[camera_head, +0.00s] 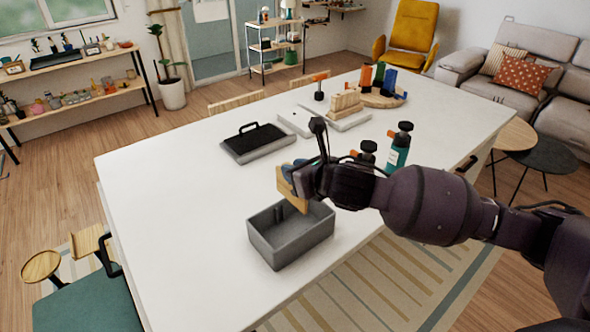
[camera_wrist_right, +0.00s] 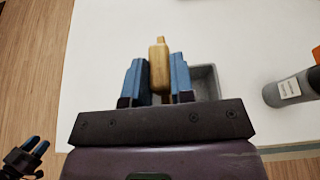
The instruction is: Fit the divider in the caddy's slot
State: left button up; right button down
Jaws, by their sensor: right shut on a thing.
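The grey caddy (camera_head: 277,255) is an open box on the white table, near its front edge. My right gripper (camera_head: 298,175) is shut on the light wooden divider (camera_head: 288,190). It holds the divider upright above the caddy's far side, and the divider's lower part overlaps the caddy in the head view. In the wrist view the divider (camera_wrist_right: 159,68) is between the blue fingers, with the caddy (camera_wrist_right: 208,82) partly hidden behind them. Whether the divider touches the caddy I cannot tell. My left gripper (camera_wrist_right: 30,150) shows small at the wrist view's lower left, away from the table top; its opening is unclear.
A black-topped tray with a handle (camera_head: 255,143) lies behind the caddy. A teal bottle (camera_head: 398,147) and a dark-capped bottle (camera_head: 367,153) stand to the right, close to my right arm. A wooden rack (camera_head: 345,104) and a round board (camera_head: 381,100) are farther back. The table's left part is clear.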

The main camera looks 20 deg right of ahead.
aim_at(295, 205)
jog(key=shift+f+b, duration=0.55)
jog(key=shift+f, duration=0.45)
jog(key=shift+f+b, duration=0.65)
jog(key=shift+f, duration=0.65)
pick_arm(q)
jog(key=shift+w+d+f, duration=0.1)
jog(key=shift+w+f, duration=0.4)
jog(key=shift+f, duration=0.2)
pick_arm(e)
jog(key=shift+f, duration=0.65)
pick_arm(q)
jog(key=shift+r+p, duration=1)
jog(key=shift+r, duration=0.15)
jog(key=shift+f+b, duration=1.65)
jog(key=shift+b, duration=0.1)
pick_arm(e)
notch_tip(295, 205, down, 7)
dwell(1.0)
